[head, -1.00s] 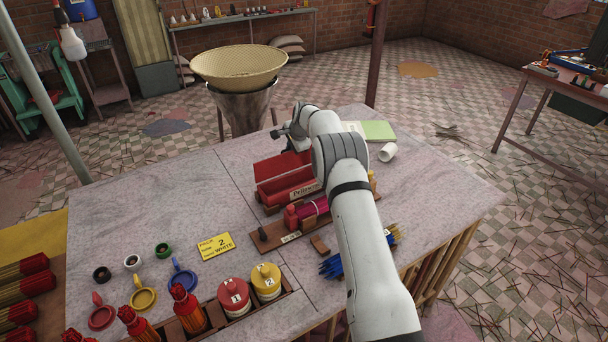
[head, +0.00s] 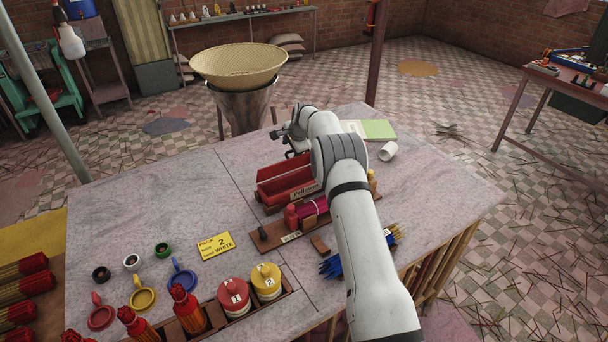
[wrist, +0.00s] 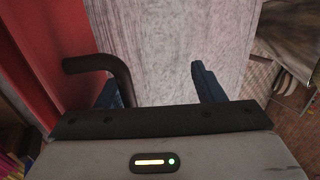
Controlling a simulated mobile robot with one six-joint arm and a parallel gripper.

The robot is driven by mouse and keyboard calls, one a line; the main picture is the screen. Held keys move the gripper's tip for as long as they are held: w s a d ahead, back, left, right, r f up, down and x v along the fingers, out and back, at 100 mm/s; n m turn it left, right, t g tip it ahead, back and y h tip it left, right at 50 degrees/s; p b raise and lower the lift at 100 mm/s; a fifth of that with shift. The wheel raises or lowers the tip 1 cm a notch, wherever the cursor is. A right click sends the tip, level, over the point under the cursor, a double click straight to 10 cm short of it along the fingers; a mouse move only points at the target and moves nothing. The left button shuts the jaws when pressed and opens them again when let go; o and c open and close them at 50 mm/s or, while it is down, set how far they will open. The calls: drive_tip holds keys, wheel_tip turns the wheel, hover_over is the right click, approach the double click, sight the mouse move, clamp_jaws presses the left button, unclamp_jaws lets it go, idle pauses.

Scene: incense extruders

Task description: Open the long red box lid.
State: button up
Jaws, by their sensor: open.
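The long red box (head: 292,190) stands on the table with a pale label on its front. Its red lid (head: 279,170) is raised along the far side, leaning back, and the box's inside shows. My gripper (head: 291,151) is just behind the lid, partly hidden by my arm. In the wrist view its two blue fingers (wrist: 162,88) are apart. A dark bent handle (wrist: 97,63) on the red lid (wrist: 60,35) reaches close beside the left finger. The fingers are not closed on it.
A wooden rack (head: 278,234) with small bottles stands in front of the box. A white cup (head: 388,151) and a green book (head: 379,129) lie at the right. A yellow card (head: 215,245) lies at left.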

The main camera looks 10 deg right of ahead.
drive_tip(key=shift+r, duration=0.1)
wheel_tip(320, 180, up, 7)
drive_tip(key=p, duration=0.3)
idle(0.5)
idle(0.4)
